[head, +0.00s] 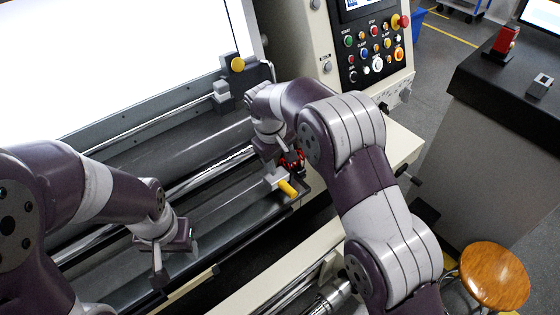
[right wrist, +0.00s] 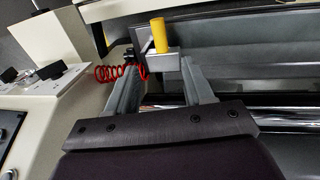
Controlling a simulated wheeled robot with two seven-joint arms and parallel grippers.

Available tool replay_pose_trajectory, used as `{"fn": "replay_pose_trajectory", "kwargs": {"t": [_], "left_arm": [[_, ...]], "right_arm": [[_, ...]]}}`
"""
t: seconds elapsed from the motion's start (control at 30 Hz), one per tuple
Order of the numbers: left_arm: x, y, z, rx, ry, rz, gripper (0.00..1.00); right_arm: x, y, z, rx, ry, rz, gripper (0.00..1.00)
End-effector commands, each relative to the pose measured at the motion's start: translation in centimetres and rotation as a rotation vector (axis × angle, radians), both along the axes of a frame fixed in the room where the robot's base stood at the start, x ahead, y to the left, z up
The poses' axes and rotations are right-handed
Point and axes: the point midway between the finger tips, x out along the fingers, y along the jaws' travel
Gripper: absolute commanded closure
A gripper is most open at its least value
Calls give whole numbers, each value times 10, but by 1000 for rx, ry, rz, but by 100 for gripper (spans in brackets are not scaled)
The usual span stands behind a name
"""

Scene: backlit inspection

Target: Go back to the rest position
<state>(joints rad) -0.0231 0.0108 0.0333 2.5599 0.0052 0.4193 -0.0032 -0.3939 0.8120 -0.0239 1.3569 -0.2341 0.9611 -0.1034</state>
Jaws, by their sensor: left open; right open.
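My left gripper (head: 176,262) is open and empty at the lower left of the head view. It hangs over the front edge of the grey machine bed, apart from any object. My right gripper is at the bed's right end, and my arm partly hides it in the head view. In the right wrist view, the right gripper (right wrist: 158,76) is open, with its two grey fingers spread. A small metal block with a yellow knob (right wrist: 160,36) shows beyond and between the fingertips. I cannot tell whether the fingers touch it. The yellow knob also shows in the head view (head: 288,187).
A red coiled cord (right wrist: 113,72) lies close to the right gripper's left finger. A control panel (head: 372,50) with buttons stands behind my right arm. A bright white backlit panel (head: 110,60) is at the back left. A wooden stool (head: 494,276) and a dark-topped counter (head: 500,85) stand right.

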Motion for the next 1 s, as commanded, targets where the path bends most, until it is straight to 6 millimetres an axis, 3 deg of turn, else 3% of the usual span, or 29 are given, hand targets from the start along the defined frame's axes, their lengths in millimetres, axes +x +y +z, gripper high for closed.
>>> {"fn": "replay_pose_trajectory", "kwargs": {"t": [0.27,0.3,0.37,0.43,0.6,0.73,0.8,1.0], "left_arm": [[0,0,0,0,0,0,48],[0,0,0,0,0,0,48],[0,0,0,0,0,0,48],[0,0,0,0,0,0,48],[0,0,0,0,0,0,48],[0,0,0,0,0,0,48],[0,0,0,0,0,0,48],[0,0,0,0,0,0,48]], "right_arm": [[4,3,-1,17,-22,-7,48],[-1,4,-12,33,-18,-16,48],[-23,1,-28,53,13,-37,48],[-58,-19,-32,91,32,-103,48],[-165,-93,-13,177,36,-355,48],[-235,-132,2,208,15,-513,48],[-252,-143,9,217,-2,-559,48],[-249,-154,20,230,-49,-597,48]]}}
